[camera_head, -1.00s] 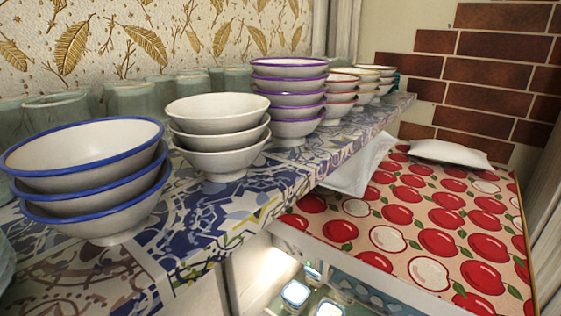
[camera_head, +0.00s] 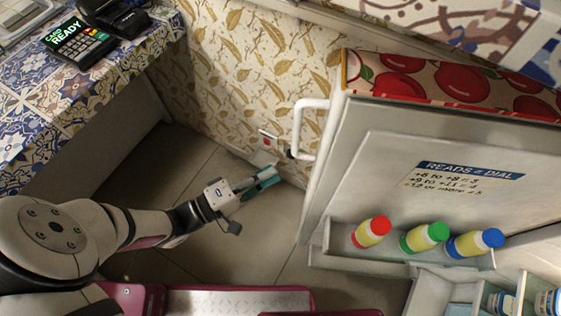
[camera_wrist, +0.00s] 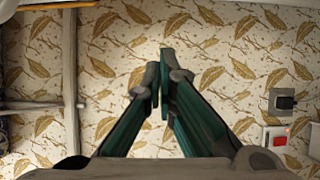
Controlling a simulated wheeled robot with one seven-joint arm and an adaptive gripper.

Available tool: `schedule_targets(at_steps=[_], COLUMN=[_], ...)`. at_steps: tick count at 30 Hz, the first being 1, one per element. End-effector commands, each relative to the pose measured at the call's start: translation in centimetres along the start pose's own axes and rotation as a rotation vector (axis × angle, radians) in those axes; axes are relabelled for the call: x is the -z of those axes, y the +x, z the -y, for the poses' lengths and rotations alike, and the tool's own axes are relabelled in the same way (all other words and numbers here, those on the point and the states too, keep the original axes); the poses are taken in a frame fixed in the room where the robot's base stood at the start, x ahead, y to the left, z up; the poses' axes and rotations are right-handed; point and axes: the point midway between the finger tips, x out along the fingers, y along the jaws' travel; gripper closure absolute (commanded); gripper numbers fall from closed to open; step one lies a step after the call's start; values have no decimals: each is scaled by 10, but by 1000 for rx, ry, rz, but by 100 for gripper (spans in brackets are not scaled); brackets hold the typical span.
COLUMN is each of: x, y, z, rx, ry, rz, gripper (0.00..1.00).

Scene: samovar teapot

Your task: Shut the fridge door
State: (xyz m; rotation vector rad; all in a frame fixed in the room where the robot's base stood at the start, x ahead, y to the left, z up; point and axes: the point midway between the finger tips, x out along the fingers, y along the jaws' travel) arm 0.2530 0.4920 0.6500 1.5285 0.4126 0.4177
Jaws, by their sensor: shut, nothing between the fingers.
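The fridge door (camera_head: 400,160) stands open in the head view, with its white inner face and shelf in sight. Its white handle (camera_head: 300,128) is on the left edge. Part of the fridge's inside (camera_head: 440,290) shows at the lower right. My gripper (camera_head: 275,178) is left of the door and below the handle, over the floor, apart from both. Its two teal fingers (camera_wrist: 163,85) are closed together and empty in the wrist view, pointing toward the leaf-patterned wall. The door's hinge cannot be made out.
Red, green and blue-capped bottles (camera_head: 423,237) stand on the door shelf. A tiled counter (camera_head: 75,90) with a card reader (camera_head: 80,42) is at the upper left. A socket with a plug (camera_wrist: 282,101) and a red switch (camera_wrist: 276,136) are on the wall.

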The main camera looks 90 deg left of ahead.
Motion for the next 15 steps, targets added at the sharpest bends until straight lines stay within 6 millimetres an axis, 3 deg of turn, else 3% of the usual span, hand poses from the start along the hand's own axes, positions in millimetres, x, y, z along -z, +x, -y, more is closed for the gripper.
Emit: schedule_targets(at_steps=[12, 15], x=[-1, -2], y=[78, 90], z=[0, 1], rx=[1, 3], ry=[3, 1], rz=[5, 1], gripper=[100, 100])
